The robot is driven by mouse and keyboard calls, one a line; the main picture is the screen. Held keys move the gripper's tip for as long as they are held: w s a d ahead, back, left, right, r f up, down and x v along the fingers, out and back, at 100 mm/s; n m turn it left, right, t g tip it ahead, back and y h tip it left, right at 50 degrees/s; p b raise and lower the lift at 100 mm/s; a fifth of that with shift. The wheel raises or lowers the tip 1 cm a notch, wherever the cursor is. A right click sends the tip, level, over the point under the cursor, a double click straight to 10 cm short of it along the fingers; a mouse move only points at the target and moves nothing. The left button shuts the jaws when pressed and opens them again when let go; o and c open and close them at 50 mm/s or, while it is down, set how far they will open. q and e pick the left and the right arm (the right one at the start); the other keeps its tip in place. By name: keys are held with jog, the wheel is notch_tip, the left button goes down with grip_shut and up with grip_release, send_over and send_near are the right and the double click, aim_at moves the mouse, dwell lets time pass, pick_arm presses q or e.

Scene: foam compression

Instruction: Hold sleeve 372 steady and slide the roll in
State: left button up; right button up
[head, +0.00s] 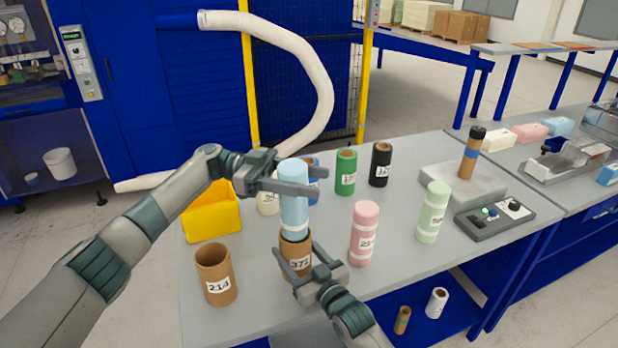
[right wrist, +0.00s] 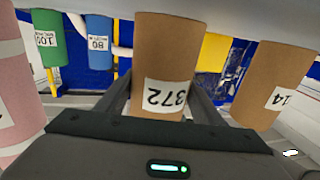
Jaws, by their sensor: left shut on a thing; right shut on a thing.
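Sleeve 372 (head: 297,262), a brown cardboard tube with a white label, stands upright on the table. My right gripper (head: 297,254) is shut around it; the right wrist view shows sleeve 372 (right wrist: 163,55) between the fingers, label upside down. My left gripper (head: 316,181) is shut on the light blue foam roll (head: 294,208), which has pale bands. The roll is upright over the sleeve, its lower end at the sleeve's mouth. I cannot tell how far inside it reaches. The roll does not show in the right wrist view.
Sleeve 214 (head: 216,278) stands empty at the front left, near a yellow bin (head: 211,217). A pink roll (head: 364,232) and a pale green roll (head: 433,212) stand to the right. Green (head: 345,172) and black (head: 380,165) sleeves stand behind. A control box (head: 495,215) is at the right.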

aim_at(307, 232)
pick_arm(q)
jog(key=shift+f, duration=7.35)
dwell(0.4)
jog(key=o, duration=1.4)
